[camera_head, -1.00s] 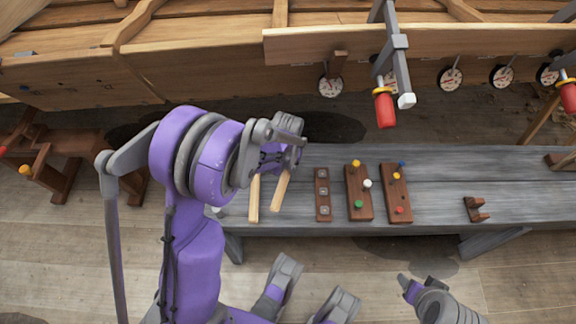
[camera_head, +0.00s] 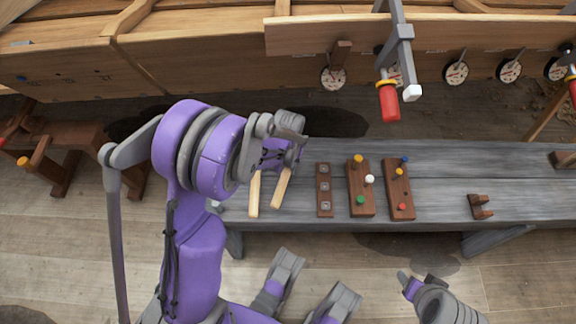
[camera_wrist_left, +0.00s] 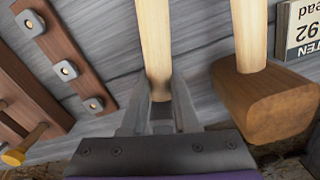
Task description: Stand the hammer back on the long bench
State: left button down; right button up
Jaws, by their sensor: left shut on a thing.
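My left gripper (camera_head: 285,160) is over the left end of the long grey bench (camera_head: 445,170). In the left wrist view the gripper (camera_wrist_left: 160,110) is shut on a pale wooden handle (camera_wrist_left: 154,40), which I take for the hammer's. In the head view this handle (camera_head: 281,188) slants out below the gripper. The hammer's head is hidden, and I cannot tell whether the hammer touches the bench. A wooden mallet (camera_wrist_left: 265,100) stands close beside it; its handle (camera_head: 254,195) shows to the left. My right gripper (camera_head: 418,284) is low at the right, its jaws unclear.
A plate with washers (camera_head: 324,190), two peg boards (camera_head: 360,190) (camera_head: 398,188) and a small brown holder (camera_head: 480,206) are on the bench. A red-handled clamp (camera_head: 389,100) hangs from the hull behind. The bench is clear between boards and holder.

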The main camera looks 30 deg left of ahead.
pick_arm(q)
jog(key=shift+f, duration=0.1)
jog(key=c, duration=0.6)
grip_release()
notch_tip(320, 180, up, 8)
jog(key=p, duration=0.4)
jog(key=shift+p, duration=0.4)
